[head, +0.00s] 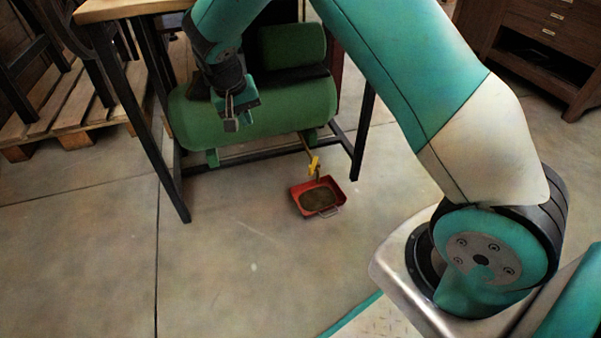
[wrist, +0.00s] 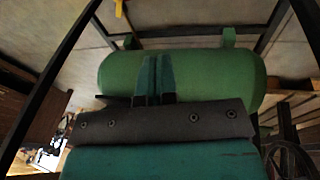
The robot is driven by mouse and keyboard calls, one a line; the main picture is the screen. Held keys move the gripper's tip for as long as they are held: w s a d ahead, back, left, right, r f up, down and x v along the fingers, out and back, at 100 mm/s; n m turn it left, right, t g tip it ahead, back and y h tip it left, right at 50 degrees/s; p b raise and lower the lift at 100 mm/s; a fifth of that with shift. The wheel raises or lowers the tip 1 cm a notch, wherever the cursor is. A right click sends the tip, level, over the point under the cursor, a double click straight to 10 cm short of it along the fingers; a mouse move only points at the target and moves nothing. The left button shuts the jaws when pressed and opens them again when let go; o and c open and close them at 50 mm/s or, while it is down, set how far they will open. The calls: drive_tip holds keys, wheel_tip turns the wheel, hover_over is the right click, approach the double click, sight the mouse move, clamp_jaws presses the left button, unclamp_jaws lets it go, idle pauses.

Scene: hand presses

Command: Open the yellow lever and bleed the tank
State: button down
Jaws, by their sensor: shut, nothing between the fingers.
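The green tank (head: 300,108) lies on its side in a dark frame under a table. The yellow lever (head: 314,165) is on a thin pipe low at the tank's right front, above a red tray (head: 338,187) holding something brown. My gripper (head: 230,122) is shut and empty in front of the tank's left part, up and left of the lever and apart from it. In the wrist view the shut fingers (wrist: 152,72) overlap the tank (wrist: 205,75). A yellow piece, seemingly the lever (wrist: 118,8), shows at the top edge there. Whether the fingers touch the tank is unclear.
Black table legs (head: 363,130) stand at both sides of the tank, under a wooden tabletop (head: 125,8). Wooden pallets (head: 60,110) are at left and a dark wooden cabinet (head: 545,45) at upper right. The concrete floor in front is clear.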

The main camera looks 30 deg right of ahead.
drive_tip(key=w+d+f+m+g+h+b, duration=0.1)
drive_tip(key=w+d+f+m+h, duration=0.2)
drive_tip(key=f, duration=0.7)
drive_tip(key=w+d+f+m+h+b, duration=0.15)
drive_tip(key=d+f, duration=0.35)
drive_tip(key=f, duration=0.5)
drive_tip(key=s+d+f+b, duration=0.3)
drive_tip(key=d+f+b, duration=0.3)
drive_tip(key=d, duration=0.3)
drive_tip(key=shift+f+m, duration=0.45)
drive_tip(key=shift+f, duration=0.2)
drive_tip(key=shift+s, duration=0.1)
